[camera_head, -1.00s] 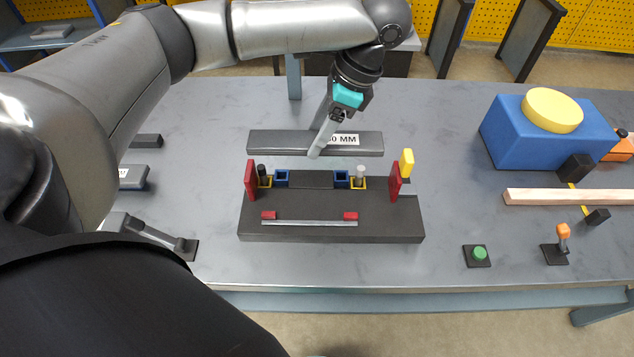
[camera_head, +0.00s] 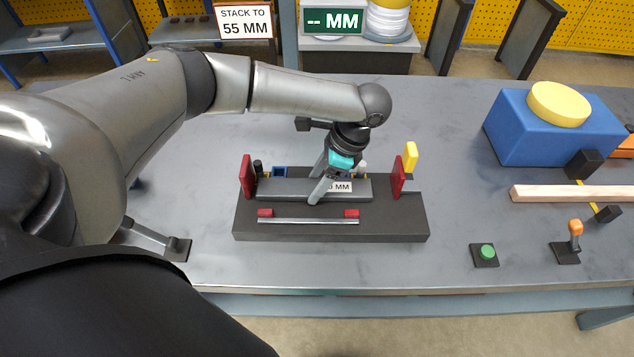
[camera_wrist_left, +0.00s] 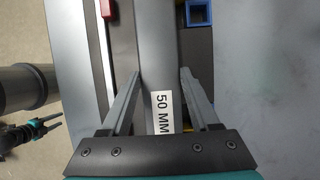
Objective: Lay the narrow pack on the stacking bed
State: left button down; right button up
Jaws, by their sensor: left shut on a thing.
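A long grey pack (camera_head: 282,190) with a white label lies level between the two red end plates of the dark stacking bed (camera_head: 330,234). The label reads 50 MM in the left wrist view, where the pack (camera_wrist_left: 158,50) runs between my fingers. My left gripper (camera_head: 316,192) is shut on the pack near its middle, fingers pointing down. The pack is at the bed, but I cannot tell whether it rests there or is slightly above. It hides most of the blue and yellow blocks behind it.
Red end plates (camera_head: 247,176) (camera_head: 398,178) flank the pack, with a yellow piece (camera_head: 411,156) by the right one. A sign (camera_head: 245,22) reads STACK TO 55 MM; a display (camera_head: 332,21) reads -- MM. A green button (camera_head: 487,252) and an orange-topped lever (camera_head: 575,232) stand right.

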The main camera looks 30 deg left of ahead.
pick_arm(q)
jog(key=shift+c, duration=0.6)
grip_release()
jog(key=p+v, duration=0.2)
jog(key=v, duration=1)
jog(key=shift+p, duration=0.3)
